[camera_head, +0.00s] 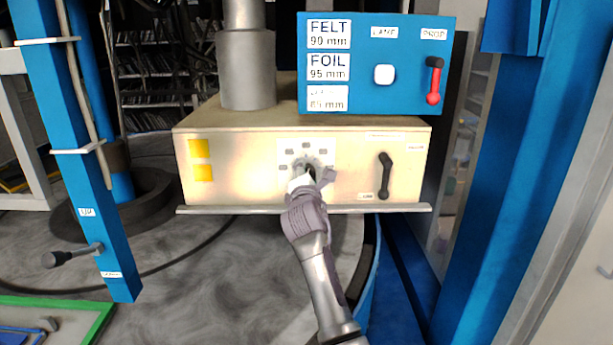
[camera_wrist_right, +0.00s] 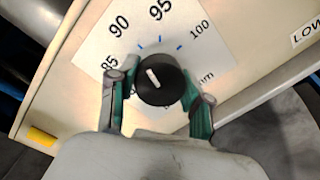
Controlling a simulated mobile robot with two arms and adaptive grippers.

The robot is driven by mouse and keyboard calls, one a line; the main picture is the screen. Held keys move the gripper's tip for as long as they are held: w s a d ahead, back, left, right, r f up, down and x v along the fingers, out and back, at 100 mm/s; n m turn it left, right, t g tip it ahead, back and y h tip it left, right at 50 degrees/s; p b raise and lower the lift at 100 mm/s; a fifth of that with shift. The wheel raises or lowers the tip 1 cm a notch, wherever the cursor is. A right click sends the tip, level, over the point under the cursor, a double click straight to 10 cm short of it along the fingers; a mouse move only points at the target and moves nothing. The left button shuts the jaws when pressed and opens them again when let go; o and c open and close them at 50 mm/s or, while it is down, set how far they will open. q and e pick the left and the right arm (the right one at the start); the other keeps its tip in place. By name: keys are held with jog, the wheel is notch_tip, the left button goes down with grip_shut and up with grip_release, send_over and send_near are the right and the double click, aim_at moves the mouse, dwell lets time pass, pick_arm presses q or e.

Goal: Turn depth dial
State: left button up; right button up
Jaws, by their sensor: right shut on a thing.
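The depth dial (camera_wrist_right: 160,81) is a round black knob with a white mark on a white scale plate (camera_wrist_right: 112,55). In the right wrist view the scale reads 85, 90, 95 and 100. The white mark slants to the upper left, roughly toward the 90. My right gripper (camera_wrist_right: 158,92) has one finger on each side of the knob and is shut on it. In the head view my right gripper (camera_head: 311,175) is at the cream box front (camera_head: 240,180) and hides most of the dial. My left gripper is not in view.
A blue panel (camera_head: 400,90) above carries cards FELT 90 mm, FOIL 95 mm and a blurred third one, a white lamp (camera_head: 384,74) and a red-ended lever (camera_head: 433,85). A black lever (camera_head: 385,176) is right of the dial. Blue posts (camera_head: 85,150) flank the box.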

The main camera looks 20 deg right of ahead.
jog(key=m+b, duration=0.1)
jog(key=m, duration=0.4)
jog(key=shift+f+m, duration=0.15)
jog(key=shift+m, duration=0.15)
dwell(0.4)
jog(key=o, duration=1.2)
jog(key=shift+c, duration=0.2)
jog(key=shift+s, duration=0.1)
jog(key=v, duration=1.2)
jog(key=shift+d, duration=0.15)
